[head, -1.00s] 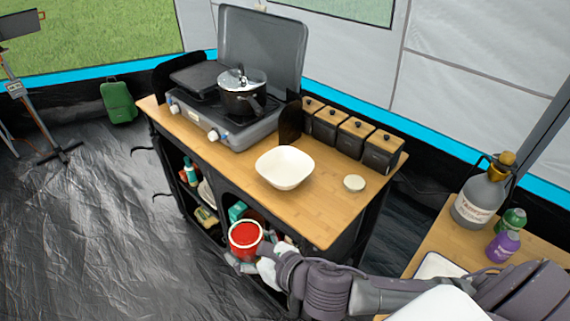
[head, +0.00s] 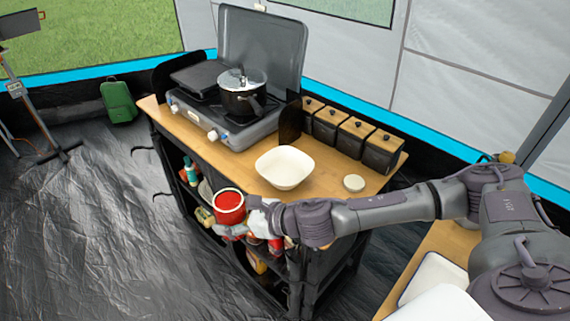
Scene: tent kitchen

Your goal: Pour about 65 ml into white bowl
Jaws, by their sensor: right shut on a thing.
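The white bowl (head: 284,168) sits upright on the wooden counter, near its front edge, and looks empty. My right gripper (head: 240,222) is shut on a red container (head: 229,203) with a white rim, filled with something red. It holds the container roughly upright in front of the counter's front edge, left of and nearer than the bowl, apart from it. The fingers are partly hidden by the container. My left gripper is not in the picture.
A camp stove (head: 236,118) with a lidded black pot (head: 242,94) stands at the counter's left. Several dark canisters (head: 352,138) line the back. A small round lid (head: 353,183) lies right of the bowl. Shelves (head: 196,190) hold items below.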

